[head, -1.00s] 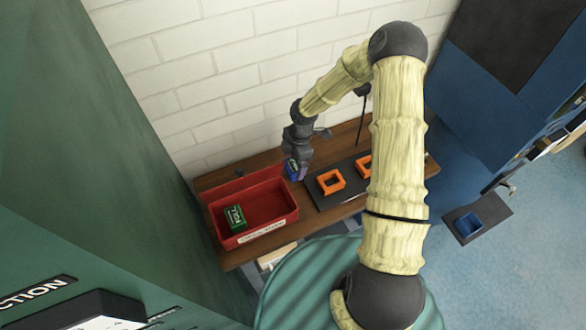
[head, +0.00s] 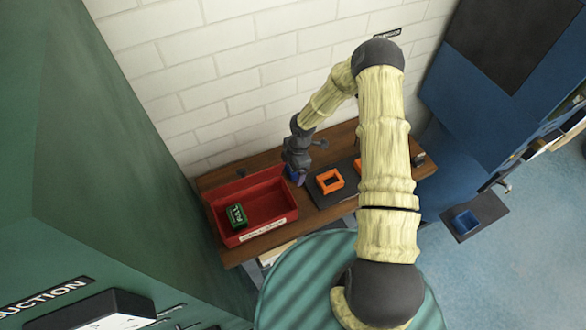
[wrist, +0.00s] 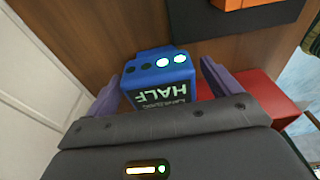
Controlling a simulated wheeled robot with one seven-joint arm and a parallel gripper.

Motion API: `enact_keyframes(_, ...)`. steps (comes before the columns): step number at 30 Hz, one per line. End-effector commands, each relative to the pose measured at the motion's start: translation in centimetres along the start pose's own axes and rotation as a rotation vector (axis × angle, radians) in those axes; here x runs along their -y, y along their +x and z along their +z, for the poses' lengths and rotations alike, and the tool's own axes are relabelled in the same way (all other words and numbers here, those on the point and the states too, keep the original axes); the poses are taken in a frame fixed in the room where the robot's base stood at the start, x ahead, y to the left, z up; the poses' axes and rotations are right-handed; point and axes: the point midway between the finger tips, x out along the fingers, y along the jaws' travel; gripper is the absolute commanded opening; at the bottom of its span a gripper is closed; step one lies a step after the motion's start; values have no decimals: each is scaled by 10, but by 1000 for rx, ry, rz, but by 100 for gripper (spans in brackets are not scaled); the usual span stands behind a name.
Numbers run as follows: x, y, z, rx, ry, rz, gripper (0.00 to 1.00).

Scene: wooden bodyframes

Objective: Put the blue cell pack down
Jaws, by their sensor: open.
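The blue cell pack (wrist: 158,80) is marked HALF and has a row of round lights on its edge, two of them lit. It appears to stand on the bare wooden bench (wrist: 60,28), between the red bin and the dark mat. My gripper (wrist: 160,88) is open, its purple fingers on either side of the pack with narrow gaps showing. In the head view my gripper (head: 297,180) is low over the bench beside the bin, and the pack is mostly hidden there.
The red bin (head: 283,194) holds a green pack marked FULL (head: 236,215). The dark mat (head: 322,200) carries an orange square frame (head: 329,181); another is partly hidden by my arm. A white brick wall (head: 215,90) stands behind.

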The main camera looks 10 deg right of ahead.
Motion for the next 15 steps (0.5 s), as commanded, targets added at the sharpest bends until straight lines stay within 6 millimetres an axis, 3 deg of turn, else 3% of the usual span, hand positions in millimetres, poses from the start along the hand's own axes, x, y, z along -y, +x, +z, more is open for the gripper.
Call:
enact_keyframes(1, 0, 0, 0, 0, 0, 0, 85)
enact_keyframes(9, 0, 0, 0, 0, 0, 0, 34)
enact_keyframes(15, 0, -1, 0, 0, 0, 1, 29)
